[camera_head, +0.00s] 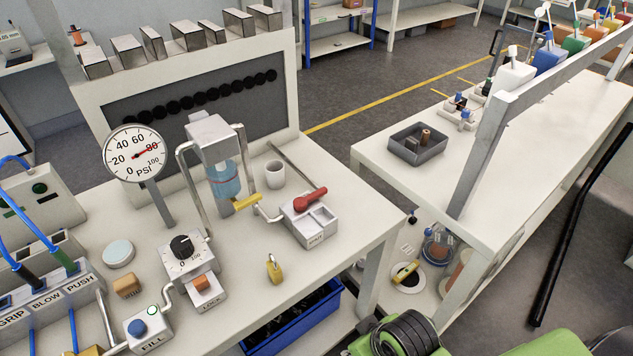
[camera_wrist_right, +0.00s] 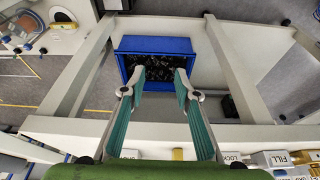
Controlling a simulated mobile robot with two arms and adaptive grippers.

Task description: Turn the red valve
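The red valve (camera_head: 311,198) is a red lever handle on a small grey-white box (camera_head: 309,222) on the workbench, right of the clear blue cylinder (camera_head: 222,180). The valve cannot be made out in that view, and my right gripper's fingers cannot be made out in the head view. My left gripper is in neither view.
A pressure gauge (camera_head: 134,154), a white cup (camera_head: 275,174), a yellow padlock (camera_head: 273,268) and a black dial (camera_head: 182,246) stand around the valve. The blue bin (camera_head: 292,322) sits under the bench; it also shows in the wrist view (camera_wrist_right: 157,45). Bench space in front of the valve is clear.

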